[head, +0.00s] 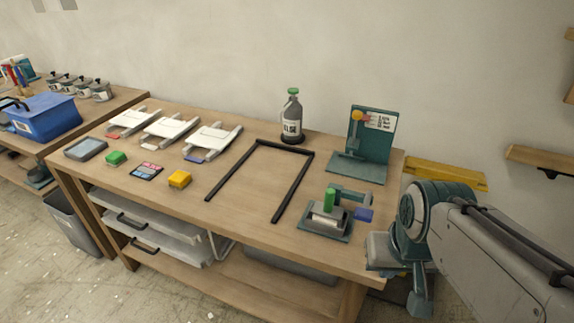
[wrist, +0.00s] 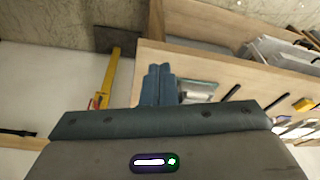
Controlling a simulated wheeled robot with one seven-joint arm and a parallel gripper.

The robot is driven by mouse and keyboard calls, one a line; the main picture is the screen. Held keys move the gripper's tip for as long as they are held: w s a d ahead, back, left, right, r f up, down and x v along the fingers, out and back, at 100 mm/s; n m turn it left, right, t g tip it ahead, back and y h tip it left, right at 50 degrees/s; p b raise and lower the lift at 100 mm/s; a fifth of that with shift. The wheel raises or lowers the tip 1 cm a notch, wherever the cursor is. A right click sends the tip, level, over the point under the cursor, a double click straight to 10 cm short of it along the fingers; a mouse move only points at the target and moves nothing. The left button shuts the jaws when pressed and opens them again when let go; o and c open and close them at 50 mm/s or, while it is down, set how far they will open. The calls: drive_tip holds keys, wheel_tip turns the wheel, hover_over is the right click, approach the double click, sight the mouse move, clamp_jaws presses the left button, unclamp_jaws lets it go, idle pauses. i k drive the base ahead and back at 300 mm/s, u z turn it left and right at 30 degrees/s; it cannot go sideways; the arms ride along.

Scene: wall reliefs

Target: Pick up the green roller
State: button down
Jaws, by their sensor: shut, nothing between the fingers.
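The green roller (head: 329,199) shows as an upright green handle over a pale roller, on a small grey-teal tray (head: 343,233) near the table's front right corner. In the wrist view the tray (wrist: 198,88) shows just right of my fingers, and the green handle cannot be made out there. My gripper (wrist: 158,68) is shut, with its two blue-grey fingers together and nothing between them. In the head view my arm comes in from the right, and its end is beside the table's right edge, apart from the roller.
A teal L-shaped stand (head: 372,147), a grey bottle (head: 292,122) and a black frame (head: 294,186) share the table. A blue block (head: 363,214) is beside the roller. Several white racks stand further left. A yellow bar (head: 445,175) lies beyond the right edge.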

sight(328, 209)
drive_tip(key=u, duration=1.9)
drive_tip(key=i, duration=0.9)
drive_tip(key=z, duration=3.05)
